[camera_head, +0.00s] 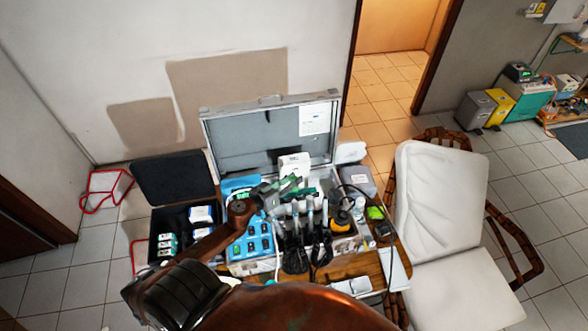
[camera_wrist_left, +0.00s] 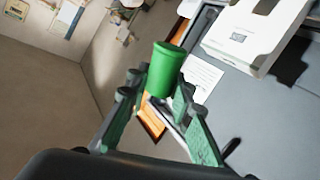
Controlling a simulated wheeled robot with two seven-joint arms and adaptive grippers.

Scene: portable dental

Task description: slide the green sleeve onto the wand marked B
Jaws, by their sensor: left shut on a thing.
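The green sleeve (camera_wrist_left: 166,68) is a bright green, cup-like tube with a wider rim, held between the fingers of my left gripper (camera_wrist_left: 160,100) in the left wrist view. In the head view my left gripper (camera_head: 290,186) is over the open case, above the row of wands; the sleeve cannot be told apart from the green fingers there. Several grey wands (camera_head: 310,214) stand side by side in the case with dark lower parts. Their letters are too small to read, so I cannot tell which is B. The sleeve looks apart from the wands. My right gripper is not in view.
The case's raised lid (camera_head: 232,148) stands behind the wands. A blue tray (camera_head: 262,246) lies left of them, a black open case (camera_head: 168,218) further left. A dark cable (camera_head: 397,238) loops at the right, near a white chair (camera_head: 440,200). A white box (camera_wrist_left: 250,35) shows in the wrist view.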

